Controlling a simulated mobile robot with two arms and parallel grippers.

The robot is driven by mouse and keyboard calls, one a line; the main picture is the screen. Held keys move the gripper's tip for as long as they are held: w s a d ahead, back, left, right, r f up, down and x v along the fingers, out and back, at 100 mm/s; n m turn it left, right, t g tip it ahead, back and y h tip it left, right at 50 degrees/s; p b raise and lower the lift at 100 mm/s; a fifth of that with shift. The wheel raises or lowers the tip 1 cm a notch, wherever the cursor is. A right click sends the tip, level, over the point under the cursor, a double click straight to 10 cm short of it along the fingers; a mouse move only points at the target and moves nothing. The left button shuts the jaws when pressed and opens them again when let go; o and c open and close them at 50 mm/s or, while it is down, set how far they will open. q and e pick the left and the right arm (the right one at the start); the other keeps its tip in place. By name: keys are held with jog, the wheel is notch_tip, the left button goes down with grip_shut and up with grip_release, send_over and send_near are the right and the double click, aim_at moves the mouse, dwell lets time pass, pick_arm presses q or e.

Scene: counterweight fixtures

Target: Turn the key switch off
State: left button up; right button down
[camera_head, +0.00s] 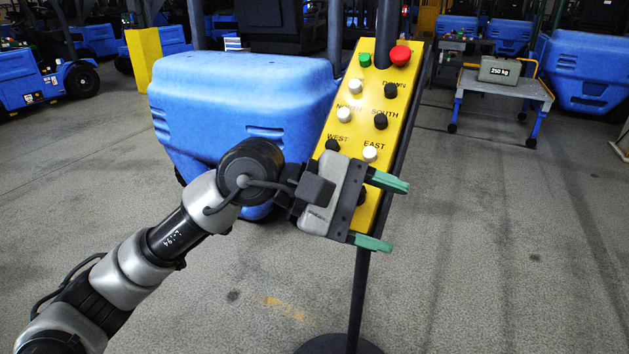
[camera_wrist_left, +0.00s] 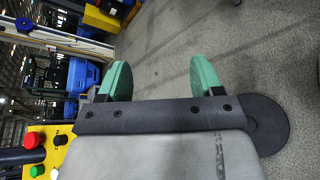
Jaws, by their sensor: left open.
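A yellow control panel (camera_head: 397,108) leans on a dark post. It has a green button (camera_head: 365,60), a red mushroom button (camera_head: 400,55) and several black and white buttons labelled with directions. I cannot make out the key switch; the panel's lower part is largely hidden behind my gripper. My left gripper (camera_head: 398,217) is open and empty in front of that lower part, its green fingers pointing right past the panel edge. In the left wrist view the gripper (camera_wrist_left: 160,75) has only floor between its fingers, and the panel (camera_wrist_left: 62,132) shows at the lower left.
A blue forklift body (camera_head: 240,105) stands behind the panel. The post (camera_head: 358,300) rises from a round black base (camera_head: 338,345). A cart (camera_head: 503,85) with a 250 kg weight (camera_head: 499,70) stands at the back right.

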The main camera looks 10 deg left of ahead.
pick_arm(q)
jog(key=w+a+r+m+t+y, duration=0.1)
jog(key=w+a+r+t+y, duration=0.1)
jog(key=w+a+t+y, duration=0.3)
jog(key=w+a+r+m+t+y, duration=0.1)
jog(key=w+a+r+y, duration=0.1)
jog(key=w+a+y, duration=0.4)
jog(key=shift+y, duration=0.3)
jog(key=w+f, duration=0.1)
jog(key=f, duration=0.2)
jog(key=w+f, duration=0.1)
jog(key=f, duration=0.2)
jog(key=w+f+p, duration=0.1)
jog(key=f, duration=0.2)
jog(key=shift+w+d, duration=0.1)
jog(key=shift+d, duration=0.3)
jog(key=shift+c, duration=0.3)
